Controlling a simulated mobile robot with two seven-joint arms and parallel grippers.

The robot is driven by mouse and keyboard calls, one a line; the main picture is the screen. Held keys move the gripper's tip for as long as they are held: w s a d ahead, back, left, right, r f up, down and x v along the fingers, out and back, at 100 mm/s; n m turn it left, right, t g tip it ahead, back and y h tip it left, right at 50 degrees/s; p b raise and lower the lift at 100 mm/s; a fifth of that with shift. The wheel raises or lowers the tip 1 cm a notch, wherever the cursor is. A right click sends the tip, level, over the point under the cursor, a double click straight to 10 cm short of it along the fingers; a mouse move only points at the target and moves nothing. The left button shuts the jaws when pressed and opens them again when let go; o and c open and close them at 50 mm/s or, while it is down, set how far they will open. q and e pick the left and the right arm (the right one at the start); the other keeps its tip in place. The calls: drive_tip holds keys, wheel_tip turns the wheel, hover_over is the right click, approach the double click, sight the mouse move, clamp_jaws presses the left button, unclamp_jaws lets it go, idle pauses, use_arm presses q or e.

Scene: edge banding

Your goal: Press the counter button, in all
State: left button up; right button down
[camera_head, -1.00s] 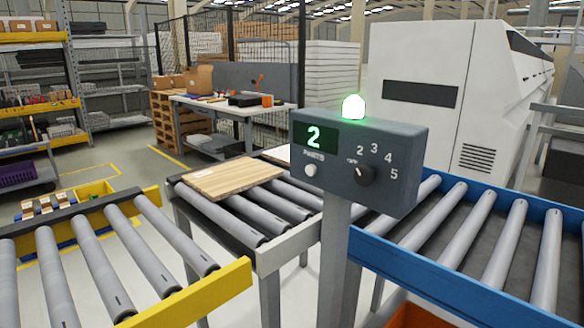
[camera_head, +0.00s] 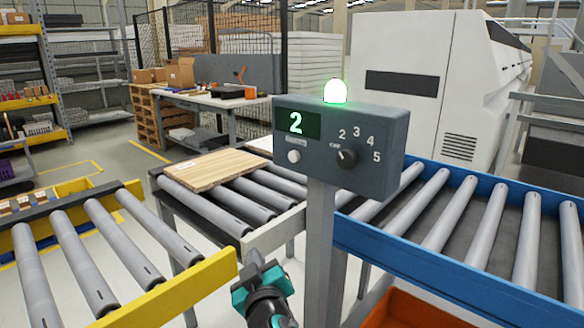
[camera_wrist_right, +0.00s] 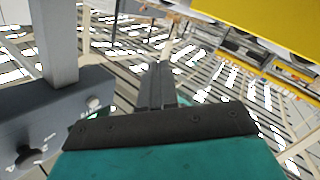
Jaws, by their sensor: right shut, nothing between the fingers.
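The grey counter box (camera_head: 390,150) stands on a post in the head view. Its green display (camera_head: 297,123) reads 2, and a green lamp (camera_head: 336,92) glows on top. The round white button (camera_head: 293,156) sits below the display, left of a black dial (camera_head: 347,157). My right gripper (camera_head: 254,262) is below and left of the button, apart from it, shut and empty. In the right wrist view, the shut fingers (camera_wrist_right: 158,85) point past the box, and the white button (camera_wrist_right: 94,102) is left of them. My left gripper is not in view.
A wooden board (camera_head: 215,170) lies on the middle roller conveyor. A yellow-edged conveyor (camera_head: 170,292) is at left and a blue-edged one (camera_head: 440,260) at right. The box's post (camera_head: 320,240) stands close to the gripper. An orange bin (camera_head: 425,310) is below right.

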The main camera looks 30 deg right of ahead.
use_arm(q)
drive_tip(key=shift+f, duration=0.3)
use_arm(e)
wheel_tip(320, 180, up, 16)
drive_tip(key=w+m+t+h, duration=0.2)
drive_tip(key=w+h, duration=0.1)
drive_tip(key=h, duration=0.2)
drive_tip(key=shift+d+m+h, duration=0.25)
drive_tip(key=shift+m+h, duration=0.05)
drive_tip(key=shift+m, duration=0.1)
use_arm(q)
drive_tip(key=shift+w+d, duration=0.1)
